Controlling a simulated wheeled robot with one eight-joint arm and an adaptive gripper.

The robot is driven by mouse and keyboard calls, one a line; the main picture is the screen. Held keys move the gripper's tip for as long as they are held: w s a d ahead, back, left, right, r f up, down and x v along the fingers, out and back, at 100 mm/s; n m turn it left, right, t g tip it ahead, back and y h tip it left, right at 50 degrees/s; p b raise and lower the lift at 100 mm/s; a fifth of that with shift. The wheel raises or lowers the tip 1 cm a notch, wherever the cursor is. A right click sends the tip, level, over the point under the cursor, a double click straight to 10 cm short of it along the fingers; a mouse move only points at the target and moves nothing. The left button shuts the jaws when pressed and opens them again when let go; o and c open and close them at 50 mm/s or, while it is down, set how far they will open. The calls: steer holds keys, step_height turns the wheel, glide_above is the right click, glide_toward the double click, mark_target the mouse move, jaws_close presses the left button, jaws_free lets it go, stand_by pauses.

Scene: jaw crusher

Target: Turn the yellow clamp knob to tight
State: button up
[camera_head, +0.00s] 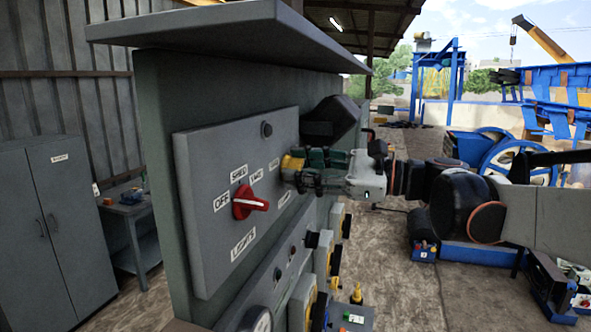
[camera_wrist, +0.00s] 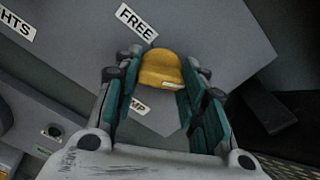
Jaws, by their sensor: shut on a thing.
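The yellow clamp knob (camera_wrist: 160,70) is on the grey panel, between my gripper's fingers in the wrist view. It has a small white mark on its lower right side. A "FREE" label (camera_wrist: 137,22) is above left of it, and a label ending in "MP" (camera_wrist: 139,107) is below it, partly hidden. In the head view the knob (camera_head: 291,163) shows at the tips of my gripper (camera_head: 301,171), which reaches in from the right. My gripper (camera_wrist: 157,88) is shut on the knob. The "tight" label cannot be made out.
A red switch (camera_head: 249,203) with "OFF" and "LIGHTS" labels is left of the knob on the same panel. A dark hood-like part (camera_head: 333,120) juts out above my gripper. More controls (camera_head: 297,250) are below. A grey cabinet (camera_head: 55,230) stands at left.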

mark_target(283, 115)
steer(key=shift+f, duration=0.1)
steer(key=o, duration=1.1)
steer(key=shift+c, duration=0.2)
step_height(283, 115, up, 10)
steer(key=shift+r, duration=0.1)
